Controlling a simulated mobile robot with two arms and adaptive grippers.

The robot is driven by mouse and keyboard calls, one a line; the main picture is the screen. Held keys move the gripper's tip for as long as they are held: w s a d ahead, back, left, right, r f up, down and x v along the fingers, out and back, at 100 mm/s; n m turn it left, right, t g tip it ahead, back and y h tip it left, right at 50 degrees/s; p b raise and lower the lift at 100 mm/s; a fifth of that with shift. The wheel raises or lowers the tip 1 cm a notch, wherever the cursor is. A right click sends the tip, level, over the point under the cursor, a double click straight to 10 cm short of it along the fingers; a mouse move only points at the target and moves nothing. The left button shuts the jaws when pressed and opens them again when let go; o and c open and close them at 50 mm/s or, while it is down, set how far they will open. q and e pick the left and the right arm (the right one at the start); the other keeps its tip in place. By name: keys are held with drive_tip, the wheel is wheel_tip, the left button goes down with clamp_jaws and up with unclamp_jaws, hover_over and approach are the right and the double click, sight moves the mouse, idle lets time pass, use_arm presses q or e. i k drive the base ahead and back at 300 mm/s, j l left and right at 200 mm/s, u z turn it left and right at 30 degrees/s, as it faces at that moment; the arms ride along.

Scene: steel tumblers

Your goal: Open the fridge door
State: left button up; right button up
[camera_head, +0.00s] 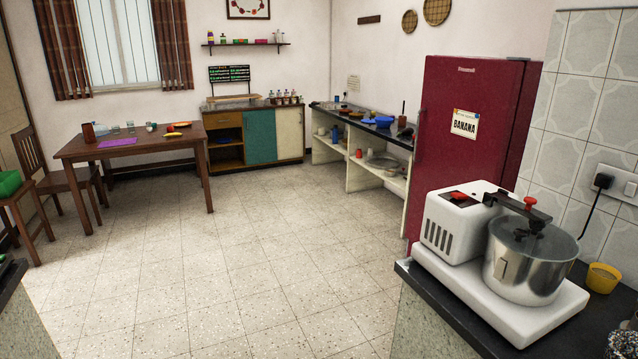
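A tall dark red fridge (450,130) stands against the right wall in the head view, beyond the near counter. The door looks shut; I see no gap. The lower right part of the fridge is hidden behind a white grinder. Neither of my grippers shows in this view.
A white wet grinder with a steel drum (528,262) stands on the near dark counter (420,285), with a yellow cup (602,277) beside it. A wooden table (130,147) and chair (62,178) stand at left. The tiled floor (255,260) between is clear.

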sight(467, 112)
drive_tip(key=i+u, duration=0.15)
drive_tip(key=i, duration=0.6)
drive_tip(key=i+u, duration=0.2)
drive_tip(key=i, duration=0.5)
drive_tip(key=i+l+u, duration=0.15)
drive_tip(key=i, duration=0.6)
drive_tip(key=i+z, duration=0.3)
drive_tip(key=i, duration=0.25)
drive_tip(key=i+z, duration=0.35)
drive_tip(key=i, duration=0.15)
drive_tip(key=i+j+z, duration=0.3)
drive_tip(key=i, duration=0.2)
